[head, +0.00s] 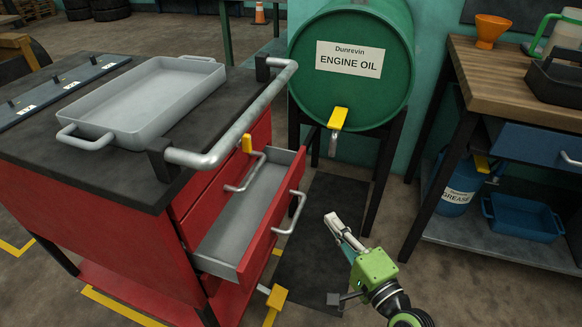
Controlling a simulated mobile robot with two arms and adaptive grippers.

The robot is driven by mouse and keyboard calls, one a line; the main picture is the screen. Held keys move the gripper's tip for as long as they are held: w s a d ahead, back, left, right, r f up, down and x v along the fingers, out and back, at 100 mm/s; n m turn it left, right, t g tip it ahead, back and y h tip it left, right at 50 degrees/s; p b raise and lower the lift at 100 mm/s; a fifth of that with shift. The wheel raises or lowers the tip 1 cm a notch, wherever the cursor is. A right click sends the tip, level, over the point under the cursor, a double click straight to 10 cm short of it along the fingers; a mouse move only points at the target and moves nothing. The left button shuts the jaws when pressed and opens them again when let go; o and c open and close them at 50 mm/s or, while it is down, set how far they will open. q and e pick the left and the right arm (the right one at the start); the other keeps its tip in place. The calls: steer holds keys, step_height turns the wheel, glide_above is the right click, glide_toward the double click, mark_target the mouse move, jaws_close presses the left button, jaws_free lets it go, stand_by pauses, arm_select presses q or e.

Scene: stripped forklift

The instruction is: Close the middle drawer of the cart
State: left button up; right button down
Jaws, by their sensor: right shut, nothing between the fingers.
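The red cart (90,225) stands on the left with a dark top. Its middle drawer (237,215) is pulled out and shows an empty grey inside. The drawer's red front carries a grey bar handle (296,213). The drawer front above it (205,200) sits back in the cart, with its own handle (247,174). My right gripper (335,219), with a green body and pale fingers, is shut and empty. In the picture it is to the right of the open drawer's handle, apart from it. My left gripper is not in view.
A grey tray (150,98) sits on the cart top, beside a push rail (245,122). A green oil drum (352,85) on a dark stand is behind. A workbench (515,88) stands at right. A dark mat (320,255) covers floor between.

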steer(key=b, duration=0.1)
glide_toward(289, 181)
steer(key=w+d, duration=0.1)
steer(key=w, duration=0.4)
steer(key=shift+a+f, duration=0.2)
steer(key=shift+a, duration=0.95)
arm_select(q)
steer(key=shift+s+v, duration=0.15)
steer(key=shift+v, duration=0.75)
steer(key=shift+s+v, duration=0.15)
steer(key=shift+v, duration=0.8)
arm_select(e)
steer(key=shift+w+a, duration=0.25)
steer(key=shift+a, duration=0.4)
